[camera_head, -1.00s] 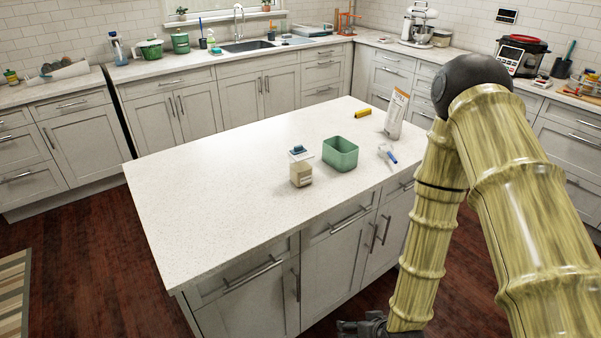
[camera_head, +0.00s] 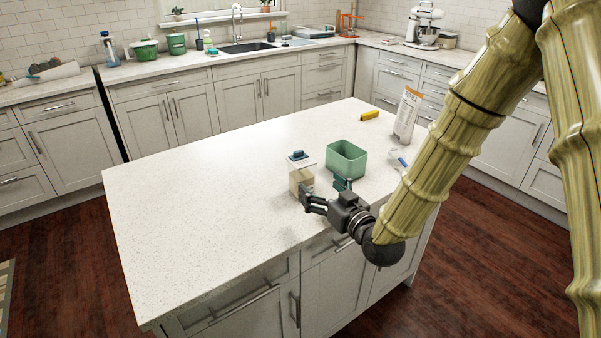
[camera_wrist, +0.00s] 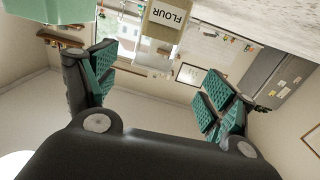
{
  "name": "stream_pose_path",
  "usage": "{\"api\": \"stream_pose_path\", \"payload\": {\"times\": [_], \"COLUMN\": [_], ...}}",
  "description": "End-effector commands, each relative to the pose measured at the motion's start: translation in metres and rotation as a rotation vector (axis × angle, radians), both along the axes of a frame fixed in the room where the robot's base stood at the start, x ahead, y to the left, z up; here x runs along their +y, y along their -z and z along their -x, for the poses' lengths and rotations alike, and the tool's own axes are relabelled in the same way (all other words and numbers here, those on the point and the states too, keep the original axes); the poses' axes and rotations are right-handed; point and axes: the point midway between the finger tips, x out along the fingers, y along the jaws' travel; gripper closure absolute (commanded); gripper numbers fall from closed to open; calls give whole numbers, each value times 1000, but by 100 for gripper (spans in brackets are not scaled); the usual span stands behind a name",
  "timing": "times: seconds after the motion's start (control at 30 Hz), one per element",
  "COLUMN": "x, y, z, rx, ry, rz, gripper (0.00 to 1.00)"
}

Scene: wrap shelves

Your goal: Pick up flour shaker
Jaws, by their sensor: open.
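The flour shaker (camera_head: 301,174) stands upright on the island counter, a squarish clear container with pale flour and a blue cap. In the wrist view its FLOUR label shows at the top (camera_wrist: 167,18), beyond the fingers and roughly between them. My gripper (camera_head: 326,192) is at the island's front edge, just to the lower right of the shaker. Its dark fingers with green pads are spread apart with nothing between them. One fingertip overlaps the shaker's lower part in the head view; I cannot tell whether it touches.
A green open bin (camera_head: 346,160) stands right beside the shaker. A white and blue tool (camera_head: 398,160), a paper bag (camera_head: 407,114) and a yellow item (camera_head: 369,115) are further right and back. The island's left side (camera_head: 190,200) is clear.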

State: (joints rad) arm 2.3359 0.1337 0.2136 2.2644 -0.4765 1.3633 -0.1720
Motion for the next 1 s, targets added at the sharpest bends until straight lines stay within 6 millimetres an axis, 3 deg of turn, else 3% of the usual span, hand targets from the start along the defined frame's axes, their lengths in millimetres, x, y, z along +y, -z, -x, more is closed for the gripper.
{"api": "stream_pose_path", "payload": {"times": [0.4,0.67,1.0], "x": [29,35,51], "y": [-6,-6,-7], "z": [-41,-54,-91], "rx": [-13,-12,-13], "ry": [-10,-8,-6], "rz": [-3,-3,-3], "gripper": [16,16,16]}}
